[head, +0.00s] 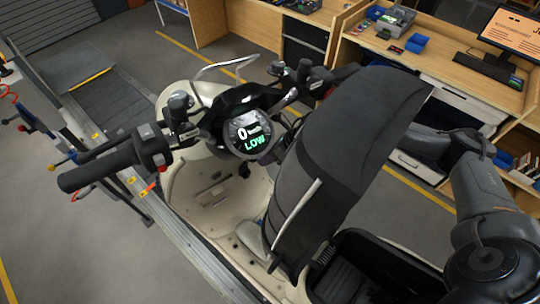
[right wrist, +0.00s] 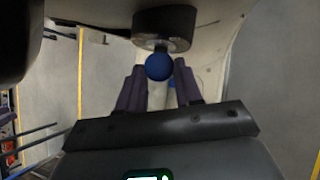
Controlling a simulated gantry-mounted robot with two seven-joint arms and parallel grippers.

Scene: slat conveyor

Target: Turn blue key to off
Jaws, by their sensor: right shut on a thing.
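The blue key (right wrist: 159,66) shows in the right wrist view as a round blue knob under a dark cylindrical lock housing (right wrist: 163,27). The fingers of my right gripper (right wrist: 160,72) are on either side of it, shut on it. Which way the key is turned cannot be told. In the head view my right arm reaches in behind the raised seat, which hides the gripper and the key. The cream scooter (head: 205,190) has its round display (head: 249,133) lit, reading 0 km/h and LOW. My left gripper is not in view.
The raised black seat (head: 350,130) stands beside my right arm, over an open storage bay (head: 375,270). The handlebar grip (head: 98,166) sticks out left. A wooden workbench (head: 440,65) with bins and a monitor (head: 515,35) is behind. Grey floor is clear at lower left.

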